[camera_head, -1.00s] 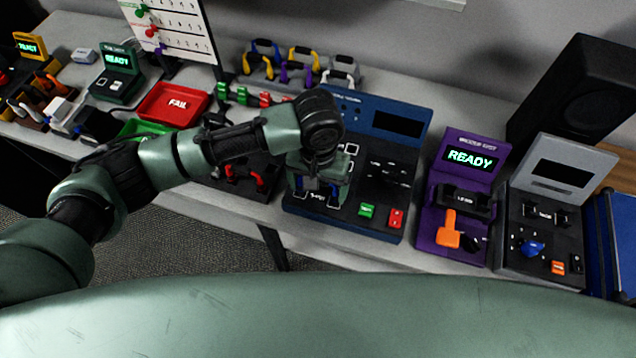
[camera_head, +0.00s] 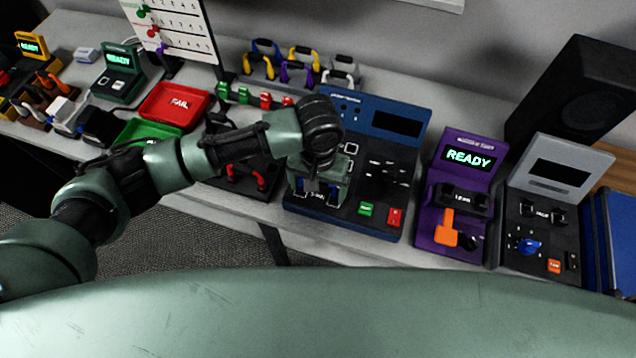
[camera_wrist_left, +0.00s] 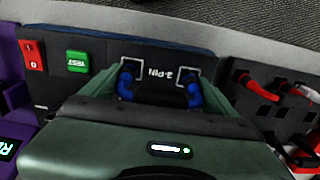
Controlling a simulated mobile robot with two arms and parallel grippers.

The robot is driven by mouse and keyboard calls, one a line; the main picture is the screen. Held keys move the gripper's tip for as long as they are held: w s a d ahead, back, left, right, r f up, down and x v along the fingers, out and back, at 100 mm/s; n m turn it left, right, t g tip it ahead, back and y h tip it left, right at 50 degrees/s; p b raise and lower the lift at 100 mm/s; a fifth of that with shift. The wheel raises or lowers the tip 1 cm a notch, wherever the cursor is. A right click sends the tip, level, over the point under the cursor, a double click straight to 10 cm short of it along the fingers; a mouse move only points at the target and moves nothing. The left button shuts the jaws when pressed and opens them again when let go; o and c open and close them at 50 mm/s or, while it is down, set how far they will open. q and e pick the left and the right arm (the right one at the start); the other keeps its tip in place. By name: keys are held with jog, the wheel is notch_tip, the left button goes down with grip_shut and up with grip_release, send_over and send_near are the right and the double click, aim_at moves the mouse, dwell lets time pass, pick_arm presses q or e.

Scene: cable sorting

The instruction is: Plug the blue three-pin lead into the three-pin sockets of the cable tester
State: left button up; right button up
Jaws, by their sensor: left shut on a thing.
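The cable tester (camera_head: 352,108) is a blue and black console with a dark screen, standing on the bench in the middle of the head view. My left gripper (camera_head: 318,190) is over its lower left part, shut on the blue three-pin lead (camera_wrist_left: 193,93). In the left wrist view the gripper (camera_wrist_left: 160,103) hides the lead's middle. The lead's two blue ends show at the left socket (camera_wrist_left: 133,66) and the right socket (camera_wrist_left: 188,66), on either side of the "3-PIN" label. The ends overlap the square sockets; I cannot tell how deep they sit. My right gripper is not in view.
The tester has a green button (camera_head: 366,208) and a red switch (camera_head: 395,216). A purple tester (camera_head: 470,142) and a grey one (camera_head: 575,150) stand to the right. A red FAIL tray (camera_head: 160,118) lies left. Several coloured leads hang on a rack behind.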

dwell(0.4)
pick_arm(q)
jog(key=o, duration=1.2)
jog(key=shift+o, duration=0.2)
jog(key=shift+r, duration=0.1)
notch_tip(320, 180, up, 6)
jog(key=p, duration=0.6)
jog(key=shift+f+p, duration=0.25)
jog(key=shift+p, duration=0.1)
jog(key=shift+r, duration=1.1)
